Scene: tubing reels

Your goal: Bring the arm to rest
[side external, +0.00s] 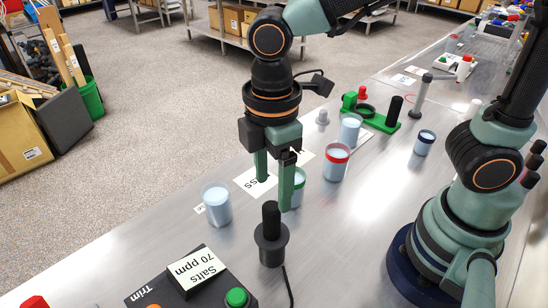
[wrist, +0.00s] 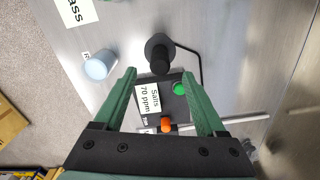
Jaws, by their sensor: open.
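My gripper (side external: 274,192) points down over the metal bench, with its two green fingers apart and nothing between them. In the side view it hangs above the bench, in front of a green-banded cup (side external: 297,189) that one finger partly hides. A black probe in a dark round holder (side external: 270,246) stands upright just below and nearer the camera. In the wrist view the open fingers (wrist: 160,76) frame a dark meter box with a "Salts 70 ppm" display (wrist: 150,98), and the probe holder (wrist: 159,52) lies beyond the fingertips.
A plain cup of pale liquid (side external: 217,206) stands left of my gripper. A red-banded cup (side external: 336,163), another cup (side external: 350,130) and a blue-banded cup (side external: 424,144) stand to the right. A green stand with a black post (side external: 392,112) is behind. A cable runs from the probe holder.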

